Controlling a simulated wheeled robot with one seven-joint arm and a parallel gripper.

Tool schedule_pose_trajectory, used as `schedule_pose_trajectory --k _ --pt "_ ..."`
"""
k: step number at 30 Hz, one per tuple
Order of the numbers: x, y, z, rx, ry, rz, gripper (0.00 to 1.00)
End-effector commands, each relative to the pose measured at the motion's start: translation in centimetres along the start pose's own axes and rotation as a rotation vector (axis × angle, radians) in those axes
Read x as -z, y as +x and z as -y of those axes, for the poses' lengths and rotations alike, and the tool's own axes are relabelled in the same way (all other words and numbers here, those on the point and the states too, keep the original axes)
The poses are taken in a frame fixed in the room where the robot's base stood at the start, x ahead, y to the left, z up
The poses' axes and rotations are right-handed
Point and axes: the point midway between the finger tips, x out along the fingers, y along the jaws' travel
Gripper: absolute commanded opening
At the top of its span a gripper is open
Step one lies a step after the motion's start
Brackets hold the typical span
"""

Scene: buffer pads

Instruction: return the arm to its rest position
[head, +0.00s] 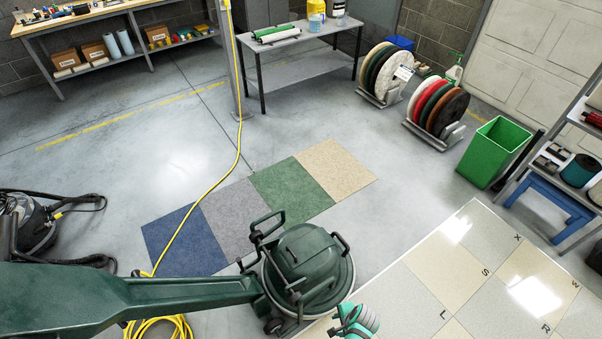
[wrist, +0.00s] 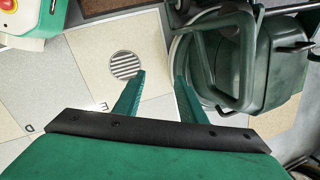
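My gripper (wrist: 160,76) shows in the wrist view with its two green fingers apart and nothing between them. It points down over the pale lettered floor tiles (wrist: 85,80), with a round slotted grate (wrist: 126,66) just left of the fingertips. A dark green floor machine (wrist: 270,65) fills the right of that view, close to the right finger. In the head view, a teal and white part (head: 358,321), which looks like the end of my arm, shows at the bottom edge, right of the machine.
The floor machine (head: 308,262) stands beside the tiled floor (head: 430,280). A yellow cord (head: 238,150) crosses the coloured floor pads (head: 230,215). A green bin (head: 494,152), a shelf rack and two racks of round pads stand farther back. Grey floor is clear beyond the pads.

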Motion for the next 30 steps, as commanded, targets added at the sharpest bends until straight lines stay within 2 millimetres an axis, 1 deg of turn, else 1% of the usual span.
schedule_pose_trajectory --k 1,3,7,11,14,17,20,23,24,26,27,29,30 --pt "-1.1 0.3 -1.0 0.012 -0.039 -0.027 0.37" --pt "-2.3 0.4 -2.0 0.042 -0.106 -0.08 0.37" --pt "-4.4 -0.4 -3.6 0.1 -0.238 -0.183 0.37" --pt "-6.5 -2.2 -5.0 0.156 -0.372 -0.283 0.37" --pt "-8.2 -4.3 -5.9 0.202 -0.475 -0.361 0.37" --pt "-9.9 -6.8 -6.7 0.247 -0.578 -0.438 0.37" --pt "-11.6 -9.9 -7.3 0.294 -0.68 -0.518 0.37" --pt "-13.4 -13.5 -7.7 0.343 -0.779 -0.596 0.37" --pt "-14.1 -15.1 -7.9 0.362 -0.818 -0.628 0.37" --pt "-15.2 -17.5 -8.0 0.392 -0.877 -0.676 0.37" --pt "-16.0 -19.2 -8.1 0.412 -0.915 -0.708 0.37" --pt "-17.1 -22.0 -8.1 0.444 -0.971 -0.758 0.37" --pt "-17.8 -23.8 -8.2 0.464 -1.008 -0.791 0.37"
